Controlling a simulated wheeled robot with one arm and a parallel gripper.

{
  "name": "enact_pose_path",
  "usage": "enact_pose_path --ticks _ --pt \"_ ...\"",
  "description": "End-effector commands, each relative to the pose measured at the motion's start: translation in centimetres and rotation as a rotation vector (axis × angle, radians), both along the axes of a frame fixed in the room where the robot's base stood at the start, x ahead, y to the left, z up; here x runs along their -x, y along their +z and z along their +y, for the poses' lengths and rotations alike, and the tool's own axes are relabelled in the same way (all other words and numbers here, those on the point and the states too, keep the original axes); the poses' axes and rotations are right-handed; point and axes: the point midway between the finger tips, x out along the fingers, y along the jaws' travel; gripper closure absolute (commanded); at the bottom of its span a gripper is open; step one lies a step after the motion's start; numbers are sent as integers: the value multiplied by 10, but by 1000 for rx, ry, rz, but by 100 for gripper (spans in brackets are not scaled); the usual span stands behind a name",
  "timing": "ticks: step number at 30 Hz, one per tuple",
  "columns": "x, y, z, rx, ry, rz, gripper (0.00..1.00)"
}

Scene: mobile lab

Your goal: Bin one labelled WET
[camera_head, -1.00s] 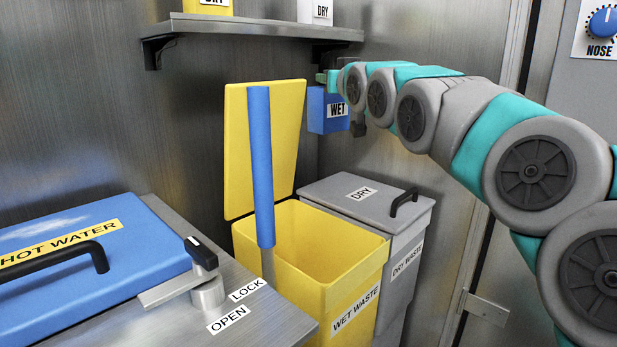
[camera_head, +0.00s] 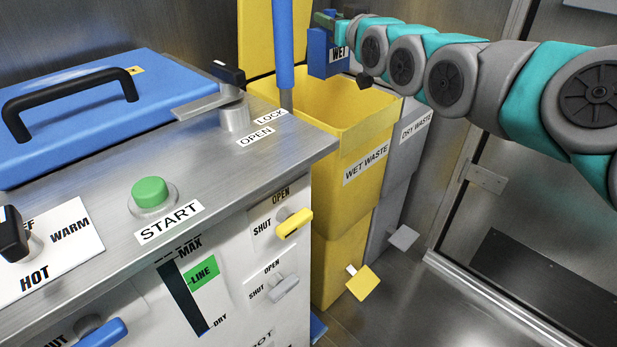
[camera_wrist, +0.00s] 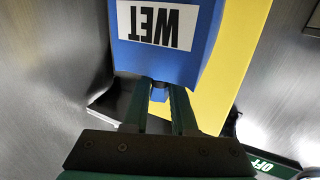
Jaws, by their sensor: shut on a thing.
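A blue box labelled WET (camera_head: 322,58) hangs from my gripper above the back part of the open yellow WET WASTE bin (camera_head: 355,136). In the wrist view, my gripper (camera_wrist: 160,94) is shut on a small blue tab at the edge of the box (camera_wrist: 165,55), and the label appears upside down. The bin's yellow lid (camera_head: 262,42) stands raised at the back. The bin's inside is partly visible; its floor is hidden. The box's lower end overlaps the bin's back rim in the picture, and I cannot tell its exact height above it.
A grey DRY WASTE bin (camera_head: 408,132) stands right behind the yellow one. A blue upright pole (camera_head: 284,45) rises at the bin's left. The steel counter (camera_head: 190,140) with a blue lid (camera_head: 75,110) fills the left. A yellow pedal (camera_head: 363,283) sits low in front.

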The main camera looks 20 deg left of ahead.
Motion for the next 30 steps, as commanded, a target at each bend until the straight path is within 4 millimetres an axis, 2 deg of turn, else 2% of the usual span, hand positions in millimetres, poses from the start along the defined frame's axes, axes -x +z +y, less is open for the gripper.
enact_pose_path --ticks 1,6,17,18,26,30 --pt "0 -12 0 -1 0 -1 100" --pt "0 -28 0 -1 -1 -1 100" --pt "0 -30 0 -1 -1 -1 100" --pt "0 -30 0 -1 -1 -1 71" --pt "0 -31 0 0 -1 0 42" --pt "0 -31 0 0 -1 0 40"
